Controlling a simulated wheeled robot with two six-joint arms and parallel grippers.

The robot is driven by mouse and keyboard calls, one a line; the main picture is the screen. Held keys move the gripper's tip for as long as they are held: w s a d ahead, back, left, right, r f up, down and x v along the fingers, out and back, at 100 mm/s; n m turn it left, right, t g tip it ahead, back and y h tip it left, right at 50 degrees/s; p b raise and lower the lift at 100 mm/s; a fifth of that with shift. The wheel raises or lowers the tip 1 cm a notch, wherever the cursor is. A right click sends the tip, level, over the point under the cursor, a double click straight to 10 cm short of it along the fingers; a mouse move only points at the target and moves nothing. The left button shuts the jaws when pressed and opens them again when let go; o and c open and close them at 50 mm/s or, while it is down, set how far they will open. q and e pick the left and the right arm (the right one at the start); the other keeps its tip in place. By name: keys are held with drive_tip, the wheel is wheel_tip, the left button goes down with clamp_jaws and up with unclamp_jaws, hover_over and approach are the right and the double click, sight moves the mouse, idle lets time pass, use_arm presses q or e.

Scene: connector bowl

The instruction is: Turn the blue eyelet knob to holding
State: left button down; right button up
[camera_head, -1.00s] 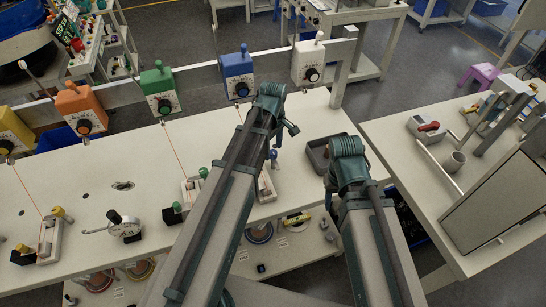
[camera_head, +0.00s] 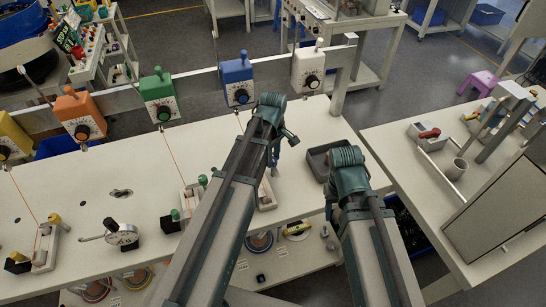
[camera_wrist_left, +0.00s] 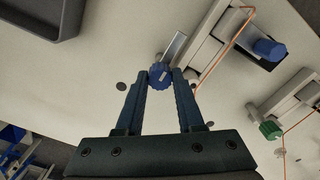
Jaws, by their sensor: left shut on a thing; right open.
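In the left wrist view, a round, ridged blue knob (camera_wrist_left: 160,75) with a pale line across its face sits between the fingertips of my left gripper (camera_wrist_left: 160,78). The gripper is shut on it. A second blue knob (camera_wrist_left: 270,50) stands on a dark block at the upper right, apart from the gripper. In the head view, my left gripper (camera_head: 275,158) hangs over the table by the blue station, and my arm hides much of that station. My right gripper (camera_head: 331,212) is open at the table's front edge, partly hidden by its arm.
A blue dial box (camera_head: 237,80) hangs on the rail behind, beside green (camera_head: 160,97), orange (camera_head: 78,112) and white (camera_head: 308,66) ones. A dark tray (camera_head: 318,160) lies right of my left gripper. An orange thread (camera_wrist_left: 235,35) runs near the held knob.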

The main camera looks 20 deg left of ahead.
use_arm(q)
drive_tip(key=m, duration=0.4)
drive_tip(key=shift+m, duration=0.3)
drive_tip(key=m, duration=0.4)
drive_tip(key=shift+m, duration=0.3)
drive_tip(key=m, duration=0.4)
drive_tip(key=shift+m, duration=2.4)
drive_tip(key=c, duration=0.5)
unclamp_jaws()
